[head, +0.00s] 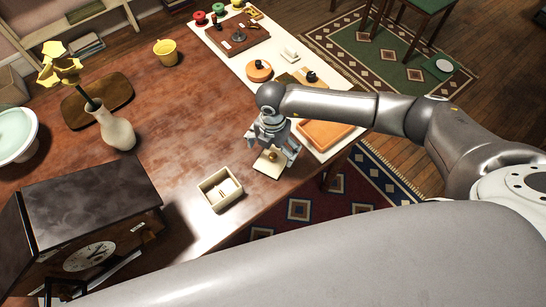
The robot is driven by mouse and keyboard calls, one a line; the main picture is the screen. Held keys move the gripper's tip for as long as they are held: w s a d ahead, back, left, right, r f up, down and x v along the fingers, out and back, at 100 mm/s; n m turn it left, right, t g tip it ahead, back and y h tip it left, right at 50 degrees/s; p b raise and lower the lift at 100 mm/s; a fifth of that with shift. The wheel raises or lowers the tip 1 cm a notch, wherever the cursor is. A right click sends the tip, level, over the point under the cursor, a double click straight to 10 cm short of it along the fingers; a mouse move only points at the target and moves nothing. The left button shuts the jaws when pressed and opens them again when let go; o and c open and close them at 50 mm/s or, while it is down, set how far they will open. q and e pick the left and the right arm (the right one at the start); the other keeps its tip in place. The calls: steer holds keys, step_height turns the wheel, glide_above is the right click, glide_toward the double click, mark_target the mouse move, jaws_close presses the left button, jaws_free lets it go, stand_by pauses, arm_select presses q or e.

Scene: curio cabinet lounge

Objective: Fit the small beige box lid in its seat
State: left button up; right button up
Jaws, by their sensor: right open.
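The small beige box lid (264,168) has a brownish knob on top and lies at the table's front edge, below my right gripper. My right gripper (271,153) is open, pointing down, with its fingers on either side of the knob. I cannot tell whether they touch the lid. The open beige box (220,191) stands on the table to the left of the lid, with small pale pieces inside. My left gripper is not in view.
A dark clock (85,225) stands at the lower left. A white vase (116,128) with yellow flowers, a yellow mug (166,52) and a wooden tray (322,135) are on the table. Bare wood lies between the vase and the box.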

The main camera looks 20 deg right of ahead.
mark_target(274, 157)
steer(key=shift+s+f+p, duration=0.15)
steer(key=shift+f+p, duration=0.15)
steer(key=shift+f, duration=1.5)
steer(key=c, duration=1.1)
steer(key=shift+s+f, duration=0.1)
steer(key=shift+s, duration=0.15)
jaws_close()
